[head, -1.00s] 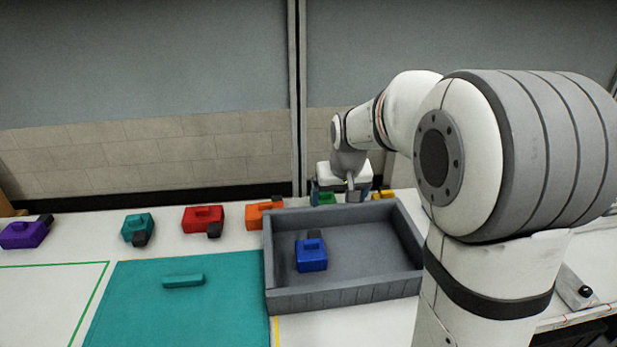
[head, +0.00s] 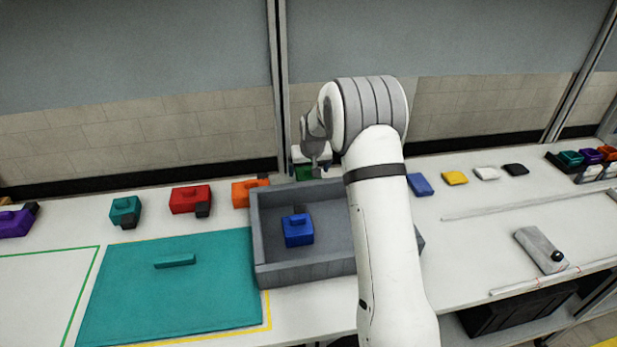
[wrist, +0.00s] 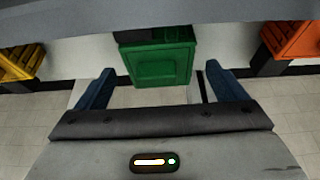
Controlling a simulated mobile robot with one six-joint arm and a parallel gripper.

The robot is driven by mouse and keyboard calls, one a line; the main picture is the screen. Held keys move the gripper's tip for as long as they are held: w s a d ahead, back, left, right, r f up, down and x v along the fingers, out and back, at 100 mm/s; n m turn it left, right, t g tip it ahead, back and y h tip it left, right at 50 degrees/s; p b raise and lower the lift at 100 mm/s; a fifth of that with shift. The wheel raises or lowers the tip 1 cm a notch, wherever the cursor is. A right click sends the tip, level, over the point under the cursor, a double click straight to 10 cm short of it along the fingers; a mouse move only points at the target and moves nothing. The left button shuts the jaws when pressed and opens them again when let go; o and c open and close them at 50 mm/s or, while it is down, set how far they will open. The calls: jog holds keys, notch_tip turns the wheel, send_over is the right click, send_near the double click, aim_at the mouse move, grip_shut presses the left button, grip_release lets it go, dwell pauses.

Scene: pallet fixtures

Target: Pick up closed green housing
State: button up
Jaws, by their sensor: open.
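The green housing (head: 303,173) stands on the table behind the grey tray, mostly hidden by my gripper and the tray wall in the head view. In the wrist view the green housing (wrist: 158,66) is a green block with a raised rim and a dark part at its top edge. My gripper (wrist: 160,72) is open, with one blue finger on each side of the housing. I cannot tell how far the fingers reach past its sides. In the head view my gripper (head: 312,168) is at the housing, behind the tray.
The grey tray (head: 287,271) holds a blue housing (head: 298,231). An orange housing (head: 247,193) and a yellow one (wrist: 20,62) flank the green one. Red (head: 190,200) and teal (head: 125,212) housings stand left. A teal mat (head: 170,300) lies in front. Coloured flat pieces lie right.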

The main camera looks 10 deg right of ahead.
jog(key=x, duration=0.2)
jog(key=shift+w+f, duration=0.1)
jog(key=shift+f, duration=0.15)
jog(key=shift+c, duration=0.4)
jog(key=c, duration=1.1)
